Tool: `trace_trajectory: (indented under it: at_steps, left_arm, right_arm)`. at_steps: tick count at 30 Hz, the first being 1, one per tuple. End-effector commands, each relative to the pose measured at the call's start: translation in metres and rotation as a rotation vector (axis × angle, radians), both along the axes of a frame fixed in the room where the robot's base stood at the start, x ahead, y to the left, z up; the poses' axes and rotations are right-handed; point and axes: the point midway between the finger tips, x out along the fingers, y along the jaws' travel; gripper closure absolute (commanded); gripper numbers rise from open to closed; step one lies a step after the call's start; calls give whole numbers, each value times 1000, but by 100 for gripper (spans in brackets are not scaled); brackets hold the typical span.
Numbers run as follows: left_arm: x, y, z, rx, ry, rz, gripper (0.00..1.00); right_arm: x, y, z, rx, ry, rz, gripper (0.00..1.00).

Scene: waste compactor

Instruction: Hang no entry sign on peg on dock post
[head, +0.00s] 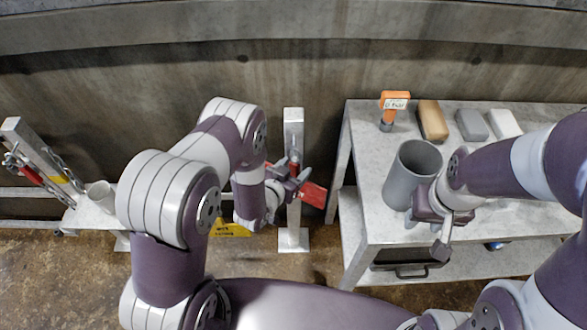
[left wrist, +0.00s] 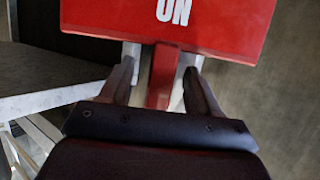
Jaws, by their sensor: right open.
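A red sign (head: 313,193) is at the pale dock post (head: 293,122), just right of my left gripper (head: 285,183). In the left wrist view the red sign (left wrist: 165,22) fills the top, with white letters partly cut off. Its narrow red stem (left wrist: 162,78) comes down between the fingers of my left gripper (left wrist: 163,80). The fingers stand apart, with gaps beside the stem. The peg is hidden, so I cannot tell whether the sign hangs on it. My right gripper (head: 441,226) is open beside a grey cylinder (head: 409,172).
A grey table (head: 362,132) at the right bears the cylinder, an orange-topped tool (head: 394,103), and tan, grey and white blocks. A metal frame (head: 42,152) stands at the left. A yellow sign (head: 232,229) is low behind my left arm. A concrete wall is behind.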

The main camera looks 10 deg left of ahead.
Motion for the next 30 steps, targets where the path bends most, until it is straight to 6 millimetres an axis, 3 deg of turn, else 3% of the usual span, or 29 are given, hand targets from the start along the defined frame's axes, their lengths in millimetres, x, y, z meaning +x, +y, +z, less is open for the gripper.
trace_trajectory:
  at_steps: [8,15,22,27,30]
  left_arm:
    - [-5,2,4,1,3,1,38]
    - [-57,19,31,0,6,3,38]
    - [-101,34,47,0,3,4,38]
    - [-111,37,49,-1,0,1,38]
    - [-105,39,51,11,15,0,38]
  right_arm:
    - [0,0,6,0,0,0,57]
    - [0,0,43,0,0,0,57]
    - [0,0,62,0,0,0,57]
    - [0,0,64,0,0,0,57]
    - [0,0,65,0,0,0,57]
